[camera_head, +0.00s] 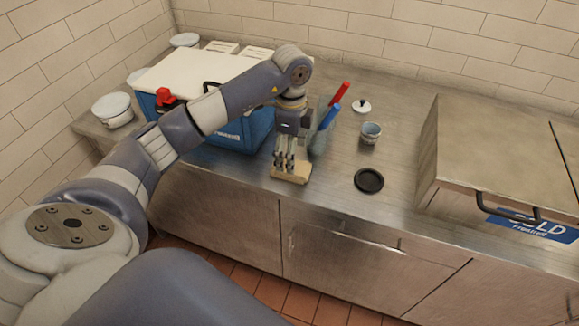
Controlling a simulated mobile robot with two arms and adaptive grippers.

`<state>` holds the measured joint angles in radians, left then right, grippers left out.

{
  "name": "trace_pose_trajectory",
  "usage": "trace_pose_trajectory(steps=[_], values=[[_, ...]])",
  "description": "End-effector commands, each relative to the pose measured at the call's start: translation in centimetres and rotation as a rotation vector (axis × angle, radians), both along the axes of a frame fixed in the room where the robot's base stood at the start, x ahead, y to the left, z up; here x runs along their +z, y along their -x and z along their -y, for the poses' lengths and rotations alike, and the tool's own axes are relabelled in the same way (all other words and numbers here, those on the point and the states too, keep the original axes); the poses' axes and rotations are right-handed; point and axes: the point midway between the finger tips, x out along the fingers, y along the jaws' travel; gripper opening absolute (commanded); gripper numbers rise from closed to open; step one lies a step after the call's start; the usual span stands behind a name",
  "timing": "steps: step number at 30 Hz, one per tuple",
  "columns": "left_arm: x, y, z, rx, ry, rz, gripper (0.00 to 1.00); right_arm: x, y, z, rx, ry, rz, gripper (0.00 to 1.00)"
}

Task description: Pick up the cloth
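A small tan, flat piece (291,173), which looks like the folded cloth, lies at the front edge of the steel counter. My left gripper (287,163) points down right over it, with its fingers at or just above its top. The fingers hide part of the piece, and I cannot tell whether they touch it or grip it. My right gripper is not in view.
A blue cooler with a white lid (195,75) stands behind my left arm. A holder with red- and blue-handled tools (319,128) stands right beside the gripper. A cup (370,132), a black disc (369,180) and a large steel box (490,150) are further right.

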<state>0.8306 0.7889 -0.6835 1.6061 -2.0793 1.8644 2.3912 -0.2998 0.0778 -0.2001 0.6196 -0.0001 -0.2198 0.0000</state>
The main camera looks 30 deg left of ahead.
Motion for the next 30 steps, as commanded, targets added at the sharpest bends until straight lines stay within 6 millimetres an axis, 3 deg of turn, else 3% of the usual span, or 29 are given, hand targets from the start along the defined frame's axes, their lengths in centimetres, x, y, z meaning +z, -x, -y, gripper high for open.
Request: trace_pose_trajectory(steps=[7,12,20,26,30], values=[[-2.7,-0.1,0.1,-0.001,0.002,-0.004,0.73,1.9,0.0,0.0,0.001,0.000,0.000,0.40],[-4.9,-0.2,0.0,-0.002,0.001,-0.001,0.73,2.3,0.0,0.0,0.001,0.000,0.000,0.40],[-5.4,-0.2,0.0,-0.003,0.002,0.002,0.73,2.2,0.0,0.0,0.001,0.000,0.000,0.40],[-5.4,-0.3,0.1,-0.003,0.002,0.002,0.33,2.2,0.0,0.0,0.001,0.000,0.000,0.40],[-5.4,-0.2,0.0,-0.003,0.002,0.002,0.29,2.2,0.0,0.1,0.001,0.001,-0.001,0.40]])
